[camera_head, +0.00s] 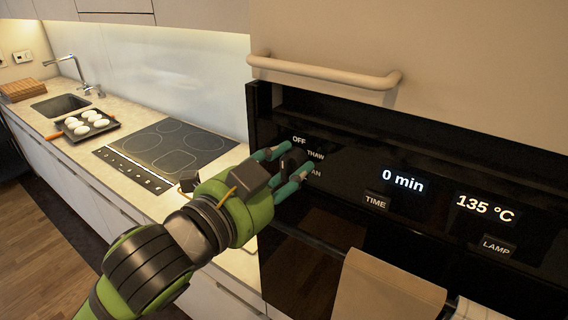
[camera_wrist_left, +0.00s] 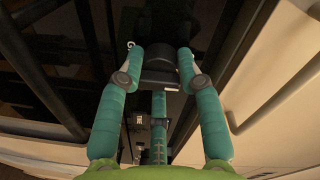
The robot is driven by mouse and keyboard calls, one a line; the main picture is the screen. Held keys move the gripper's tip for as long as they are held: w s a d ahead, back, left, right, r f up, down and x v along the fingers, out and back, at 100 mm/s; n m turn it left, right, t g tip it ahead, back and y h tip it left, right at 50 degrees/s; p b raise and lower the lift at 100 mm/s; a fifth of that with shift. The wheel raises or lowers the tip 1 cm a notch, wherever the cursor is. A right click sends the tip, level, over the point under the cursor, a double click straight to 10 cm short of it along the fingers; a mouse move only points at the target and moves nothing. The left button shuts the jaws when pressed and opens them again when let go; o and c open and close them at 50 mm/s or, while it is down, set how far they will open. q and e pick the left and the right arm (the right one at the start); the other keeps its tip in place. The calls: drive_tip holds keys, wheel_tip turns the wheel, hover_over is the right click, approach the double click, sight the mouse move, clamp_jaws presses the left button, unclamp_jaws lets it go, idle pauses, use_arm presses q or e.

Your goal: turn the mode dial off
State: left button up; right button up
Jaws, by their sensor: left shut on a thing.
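The mode dial (camera_head: 292,158) is a dark round knob on the left of the black oven panel. Labels OFF, THAW and a partly hidden one ending in "AN" sit around it. My left gripper (camera_head: 284,170) has its teal fingers around the dial and is shut on it. In the left wrist view the dial (camera_wrist_left: 160,68) shows as a dark block between the fingertips. The fingers cover part of the dial, so I cannot tell where its pointer stands. My right gripper is not in view.
The panel has a TIME button (camera_head: 376,202) under "0 min" and a LAMP button (camera_head: 497,246) under "135 °C". A beige bar handle (camera_head: 325,72) juts out above. A cooktop (camera_head: 165,150) and a tray of white round items (camera_head: 84,124) lie on the left counter.

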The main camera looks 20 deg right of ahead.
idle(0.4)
use_arm(q)
drive_tip(key=o, duration=1.1)
drive_tip(key=shift+s, duration=0.1)
drive_tip(key=shift+o, duration=0.2)
drive_tip(key=shift+d, duration=0.15)
